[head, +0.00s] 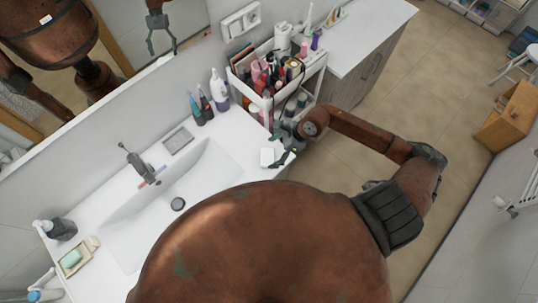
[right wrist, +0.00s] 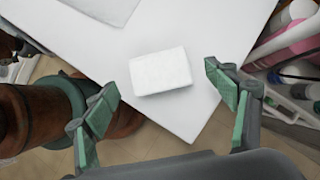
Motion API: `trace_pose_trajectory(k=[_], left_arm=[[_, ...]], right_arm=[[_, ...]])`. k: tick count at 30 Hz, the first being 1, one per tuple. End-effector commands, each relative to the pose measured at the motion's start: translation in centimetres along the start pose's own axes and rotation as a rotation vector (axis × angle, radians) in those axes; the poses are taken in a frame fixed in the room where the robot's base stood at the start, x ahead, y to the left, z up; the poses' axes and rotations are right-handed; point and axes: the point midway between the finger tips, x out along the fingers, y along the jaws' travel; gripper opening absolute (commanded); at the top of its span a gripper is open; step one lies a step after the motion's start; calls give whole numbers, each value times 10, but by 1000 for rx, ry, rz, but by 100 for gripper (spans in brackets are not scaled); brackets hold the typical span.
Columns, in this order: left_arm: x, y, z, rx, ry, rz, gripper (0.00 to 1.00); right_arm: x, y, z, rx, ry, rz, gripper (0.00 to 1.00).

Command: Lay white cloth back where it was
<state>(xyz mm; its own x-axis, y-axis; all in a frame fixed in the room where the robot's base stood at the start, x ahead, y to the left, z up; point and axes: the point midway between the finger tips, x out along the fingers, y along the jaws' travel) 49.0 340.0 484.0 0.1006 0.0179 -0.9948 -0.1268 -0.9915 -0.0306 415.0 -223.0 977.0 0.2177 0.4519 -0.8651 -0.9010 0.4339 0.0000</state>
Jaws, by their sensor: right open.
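The white cloth (head: 267,157) is a small folded block lying on the white counter near its right corner, beside the sink. It shows in full in the right wrist view (right wrist: 160,72), flat on the surface. My right gripper (head: 285,150) is at the counter corner, just right of the cloth. In the right wrist view its open fingers (right wrist: 165,86) are spread wider than the cloth, and nothing is held between them. My left gripper is not directly in view.
A white cart (head: 238,88) full of cosmetics stands behind my right gripper. Bottles (head: 219,90) stand at the counter's back edge. The sink basin (head: 185,180) is to the left, with a faucet (head: 135,162). A green soap on a dish (head: 72,259) lies far left. A mirror reflects my body.

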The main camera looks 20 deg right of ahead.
Motion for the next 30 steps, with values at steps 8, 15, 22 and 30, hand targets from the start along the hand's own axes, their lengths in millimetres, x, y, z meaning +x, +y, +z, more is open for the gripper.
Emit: trace_pose_trajectory(k=[8, 15, 22, 30], left_arm=[[16, 0, 2, 0, -1, 0, 0], [19, 1, 3, 0, -1, 0, 0], [19, 1, 3, 0, -1, 0, 0], [19, 0, 3, 0, -1, 0, 0]], right_arm=[[-54, 0, -2, -2, 4, -1, 78], [-77, 0, -1, 1, 1, 0, 78], [-79, 0, 0, 1, 0, 1, 78], [-52, -30, 30, 414, -273, 75, 78]])
